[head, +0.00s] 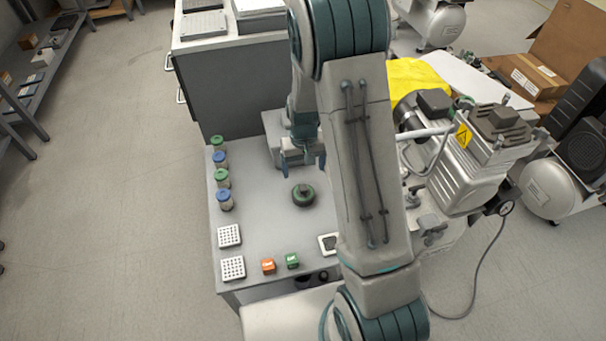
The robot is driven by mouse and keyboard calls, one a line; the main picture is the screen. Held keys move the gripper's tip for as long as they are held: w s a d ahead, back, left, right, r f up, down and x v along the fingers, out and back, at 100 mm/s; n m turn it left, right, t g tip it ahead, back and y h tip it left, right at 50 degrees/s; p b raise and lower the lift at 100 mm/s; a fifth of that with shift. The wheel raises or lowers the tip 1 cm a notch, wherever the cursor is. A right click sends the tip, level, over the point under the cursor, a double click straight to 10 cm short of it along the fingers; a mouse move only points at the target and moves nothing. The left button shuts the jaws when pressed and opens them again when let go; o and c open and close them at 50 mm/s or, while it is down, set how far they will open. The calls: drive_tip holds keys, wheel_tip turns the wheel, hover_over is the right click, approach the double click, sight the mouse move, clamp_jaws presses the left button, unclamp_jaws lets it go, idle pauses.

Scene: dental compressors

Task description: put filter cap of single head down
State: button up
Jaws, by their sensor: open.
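A round dark green cap (303,195), likely the filter cap, rests on the grey table top (262,240) near its middle. My gripper (303,166) points down just behind and above the cap, with its fingers apart and nothing between them. A gap shows between the fingertips and the cap. The single head compressor (465,165), with a ribbed grey body and a yellow warning label, stands right of my arm. My arm hides part of the table and of the compressor's left side.
Several jars with green and blue lids (222,178) line the table's left edge. Table space left of the cap is clear.

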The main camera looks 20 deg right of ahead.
drive_tip(key=s+r+t, duration=0.1)
drive_tip(key=s+r, duration=0.4)
drive_tip(key=r, duration=0.2)
drive_tip(key=s+r, duration=0.4)
drive_tip(key=r, duration=0.4)
drive_tip(key=s+r, duration=0.5)
drive_tip(key=s, duration=0.6)
drive_tip(key=shift+s+r+t, duration=0.3)
drive_tip(key=shift+r, duration=0.05)
wheel_tip(320, 180, up, 20)
drive_tip(key=t+p, duration=0.1)
drive_tip(key=p, duration=1.7)
drive_tip(key=shift+r, duration=0.2)
drive_tip(key=shift+a, duration=0.15)
